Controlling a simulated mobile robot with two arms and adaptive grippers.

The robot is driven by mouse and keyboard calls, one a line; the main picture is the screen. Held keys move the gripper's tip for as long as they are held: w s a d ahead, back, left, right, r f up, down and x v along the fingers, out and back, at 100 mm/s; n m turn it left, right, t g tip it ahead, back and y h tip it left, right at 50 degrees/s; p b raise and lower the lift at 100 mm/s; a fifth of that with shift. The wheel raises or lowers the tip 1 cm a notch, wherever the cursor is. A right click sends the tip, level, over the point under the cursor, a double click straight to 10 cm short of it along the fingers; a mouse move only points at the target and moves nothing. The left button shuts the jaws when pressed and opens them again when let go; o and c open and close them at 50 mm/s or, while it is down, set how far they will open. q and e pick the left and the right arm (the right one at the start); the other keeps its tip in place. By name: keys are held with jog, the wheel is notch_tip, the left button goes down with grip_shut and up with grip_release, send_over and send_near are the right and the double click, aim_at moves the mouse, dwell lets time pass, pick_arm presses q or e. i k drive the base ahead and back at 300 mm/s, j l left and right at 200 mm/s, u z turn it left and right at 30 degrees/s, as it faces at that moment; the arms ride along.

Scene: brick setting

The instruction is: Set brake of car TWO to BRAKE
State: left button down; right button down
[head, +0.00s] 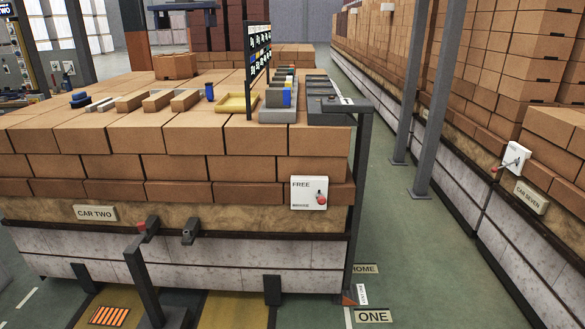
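The car (180,252) fills the left and middle of the head view, with a "CAR TWO" plate (95,213) on its near side. A white brake panel (302,204) is fixed near the right end of that side. It is marked "FREE" at its upper left; the smaller print below is too small to read surely. A short lever with a red knob (321,200) sits at the panel's right, and the knob appears to hang low. Neither of my grippers shows, and nothing touches the lever.
A dark post (144,278) stands before the car's near side. Brick stacks, trays (237,104) and a signboard sit on top of the car. A green aisle (410,245) runs along its right, with grey columns (433,105). Another car, labelled "CAR SEVEN" (531,197), stands at right.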

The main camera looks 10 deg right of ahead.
aim_at(321, 200)
jog(key=i+j, duration=0.3)
jog(key=i, duration=0.25)
jog(key=i+j, duration=0.25)
jog(key=i, duration=0.25)
